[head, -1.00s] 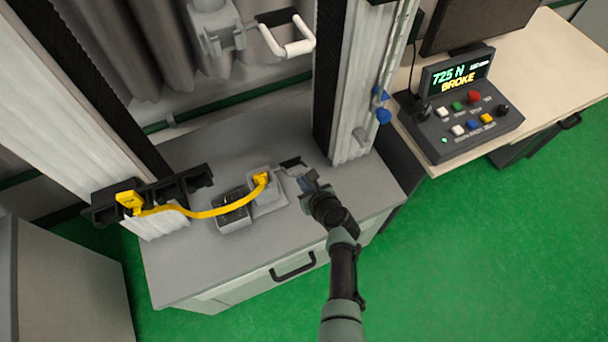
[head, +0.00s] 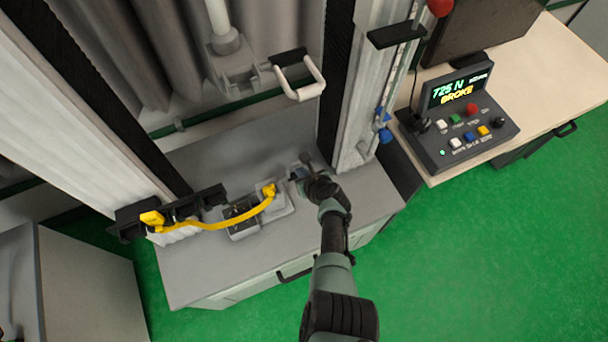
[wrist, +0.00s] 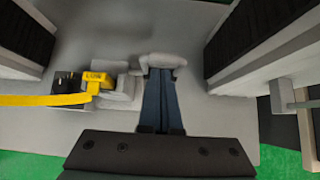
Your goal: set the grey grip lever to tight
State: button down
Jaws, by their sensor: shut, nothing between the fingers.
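The grey grip lever (wrist: 163,61) shows in the wrist view as a pale grey bar straight ahead of my fingertips. It belongs to the low grey grip block (wrist: 123,88) on the cabinet top. My gripper (wrist: 160,74) is shut and empty, its dark blue fingers side by side with their tips at the bar. They look to touch it, but the contact is not clear. In the head view my gripper (head: 299,173) is at the right end of the grip block, and it partly hides the lever (head: 306,159).
A yellow strap (head: 230,221) runs from a dark rack (head: 183,207) to the grip block. A grey column (head: 355,130) stands close at right. Above hangs an upper grip with a white handle (head: 305,92). The control box (head: 458,125) reads "725 N BROKE".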

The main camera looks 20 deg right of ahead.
jog(key=shift+w+r, duration=0.4)
jog(key=shift+w, duration=0.4)
jog(key=shift+w+r, duration=0.1)
jog(key=shift+w+r, duration=0.2)
jog(key=shift+s, duration=0.1)
